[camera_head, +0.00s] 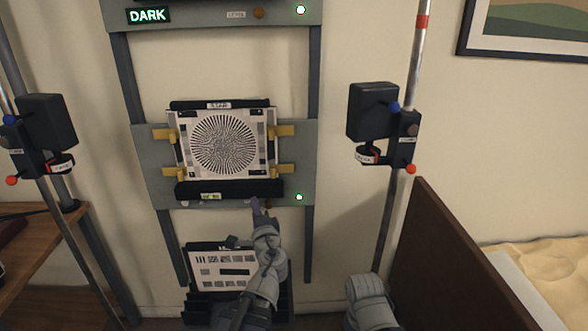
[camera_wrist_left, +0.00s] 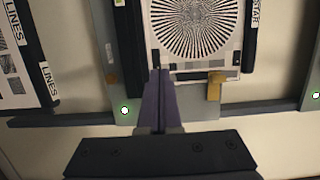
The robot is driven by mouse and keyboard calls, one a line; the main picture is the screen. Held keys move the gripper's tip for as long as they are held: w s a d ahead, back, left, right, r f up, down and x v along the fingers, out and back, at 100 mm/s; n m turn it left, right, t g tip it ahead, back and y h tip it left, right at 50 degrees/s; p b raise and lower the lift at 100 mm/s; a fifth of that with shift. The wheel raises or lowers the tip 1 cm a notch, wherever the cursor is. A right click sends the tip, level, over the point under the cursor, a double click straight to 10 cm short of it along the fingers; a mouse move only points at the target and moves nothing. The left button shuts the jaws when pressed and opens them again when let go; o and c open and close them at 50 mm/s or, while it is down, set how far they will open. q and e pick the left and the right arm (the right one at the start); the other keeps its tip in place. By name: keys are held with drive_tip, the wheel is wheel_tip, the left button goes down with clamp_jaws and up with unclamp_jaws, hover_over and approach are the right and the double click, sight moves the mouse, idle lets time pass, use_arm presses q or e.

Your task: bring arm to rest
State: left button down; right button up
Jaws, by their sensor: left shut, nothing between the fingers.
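My left gripper (camera_head: 257,203) is just under the lower edge of the star chart's holder, near the bottom of the grey panel. In the left wrist view its two purple fingers (camera_wrist_left: 159,80) are pressed together, with nothing between them. The fingertips show close to the edge of the star chart (camera_wrist_left: 197,24); I cannot tell whether they touch anything. My left arm reaches up from the bottom middle of the head view. A grey part of my other arm shows at the bottom right, but its fingers are out of the frame.
The star chart (camera_head: 223,143) sits between black bars (camera_head: 230,188) and yellow clips (camera_head: 285,131). A lines chart (camera_head: 208,268) stands in a black rack below. Lamps (camera_head: 372,111) (camera_head: 47,122) on poles flank the panel. A brown board (camera_head: 445,260) stands at right.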

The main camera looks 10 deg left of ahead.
use_arm(q)
drive_tip(key=s+d+f+n+g+h, duration=0.1)
drive_tip(key=s+d+f+n+g, duration=0.35)
drive_tip(key=f, duration=0.35)
drive_tip(key=s+d+f+n+g+h, duration=0.1)
drive_tip(key=s+d+f+n+g, duration=0.3)
drive_tip(key=f, duration=0.3)
drive_tip(key=s+d+f+g+h, duration=0.3)
drive_tip(key=s+d+g, duration=0.1)
drive_tip(key=s+d, duration=0.25)
drive_tip(key=s+d+f+g+h, duration=0.25)
drive_tip(key=s+d+f, duration=0.2)
drive_tip(key=s, duration=0.25)
wheel_tip(320, 180, up, 18)
drive_tip(key=d+g+p, duration=0.1)
drive_tip(key=p, duration=1.6)
